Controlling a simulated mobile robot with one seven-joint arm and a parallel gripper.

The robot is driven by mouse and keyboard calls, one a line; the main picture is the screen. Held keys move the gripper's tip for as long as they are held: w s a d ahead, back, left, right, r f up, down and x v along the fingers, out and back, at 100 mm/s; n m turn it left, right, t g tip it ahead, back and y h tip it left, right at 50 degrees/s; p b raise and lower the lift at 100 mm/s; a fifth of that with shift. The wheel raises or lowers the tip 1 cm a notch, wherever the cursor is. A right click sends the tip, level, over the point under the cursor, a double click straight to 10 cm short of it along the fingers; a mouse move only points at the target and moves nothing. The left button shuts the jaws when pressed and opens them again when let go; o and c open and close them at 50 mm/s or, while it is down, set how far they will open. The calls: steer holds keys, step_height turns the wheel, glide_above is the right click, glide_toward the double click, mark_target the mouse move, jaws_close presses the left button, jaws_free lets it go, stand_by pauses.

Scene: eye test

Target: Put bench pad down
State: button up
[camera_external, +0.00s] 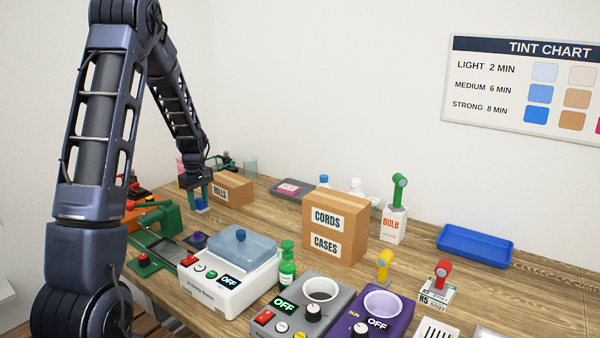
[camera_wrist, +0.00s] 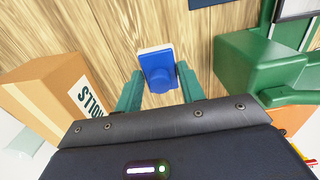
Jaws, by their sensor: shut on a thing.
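A small blue block with a white layer along one edge, which looks like the bench pad (camera_wrist: 158,68), sits between the teal fingers of my gripper (camera_wrist: 159,76) in the wrist view. The fingers are shut on its two sides. In the external view my gripper (camera_external: 198,203) points down over the back left of the bench, just left of the ROLLS box (camera_external: 233,190). The blue pad (camera_external: 201,205) shows at its fingertips there. Bare wood lies behind the pad in the wrist view. I cannot tell whether the pad touches the bench (camera_external: 285,222).
The ROLLS box is close on one side of my gripper; a green press (camera_external: 160,222) is on the other. A white machine with a clear blue lid (camera_external: 236,250), a CORDS/CASES box (camera_external: 334,230) and a blue tray (camera_external: 475,245) stand farther right.

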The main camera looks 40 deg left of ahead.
mark_target(199, 203)
steer(key=shift+f, duration=1.9)
steer(key=shift+f, duration=0.15)
steer(key=o, duration=1)
steer(key=shift+c, duration=0.2)
